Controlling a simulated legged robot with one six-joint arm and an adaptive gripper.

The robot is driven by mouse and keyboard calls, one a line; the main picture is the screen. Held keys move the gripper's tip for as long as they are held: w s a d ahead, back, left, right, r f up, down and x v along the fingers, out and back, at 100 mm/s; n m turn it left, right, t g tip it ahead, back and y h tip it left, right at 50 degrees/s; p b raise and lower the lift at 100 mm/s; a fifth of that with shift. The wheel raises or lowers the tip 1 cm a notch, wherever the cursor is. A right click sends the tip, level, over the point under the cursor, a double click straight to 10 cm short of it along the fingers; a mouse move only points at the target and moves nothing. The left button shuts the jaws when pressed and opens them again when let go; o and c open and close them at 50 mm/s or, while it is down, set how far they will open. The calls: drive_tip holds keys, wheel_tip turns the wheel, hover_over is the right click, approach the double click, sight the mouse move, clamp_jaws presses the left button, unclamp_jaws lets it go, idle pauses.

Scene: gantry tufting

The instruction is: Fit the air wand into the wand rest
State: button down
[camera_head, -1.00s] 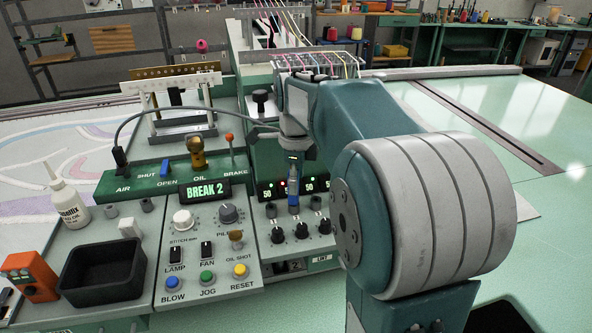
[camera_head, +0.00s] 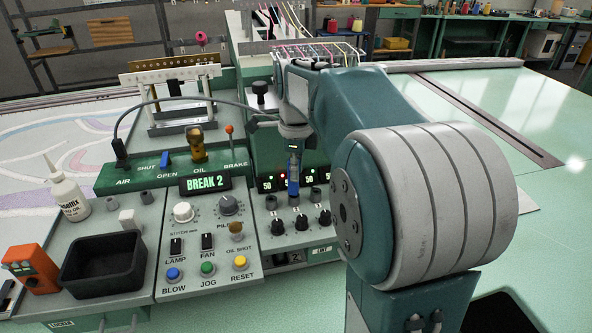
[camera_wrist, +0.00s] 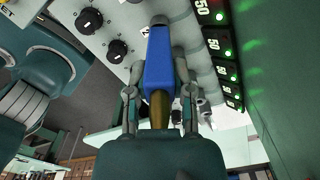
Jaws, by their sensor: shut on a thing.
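The air wand (camera_head: 294,180) has a blue body and stands about upright below my gripper, over the panel with the black numbered knobs. In the wrist view the blue wand (camera_wrist: 160,60) lies between the fingers, with a brass part near the palm and a grey end away from it. My gripper (camera_wrist: 160,88) is shut on the wand. A dark hose runs from the AIR fitting to the gripper area. The wand's lower end meets the panel near a row of short grey cylinders; which is the wand rest, and whether the end is inside it, I cannot tell.
The control panel (camera_head: 210,277) with a BREAK 2 display, knobs and coloured buttons is left of the wand. A black tray (camera_head: 104,272), an orange device (camera_head: 30,268) and an oil bottle (camera_head: 68,197) stand further left. The green table on the right is mostly clear.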

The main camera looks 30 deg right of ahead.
drive_tip(key=shift+r, duration=1.6)
drive_tip(key=shift+w, duration=0.1)
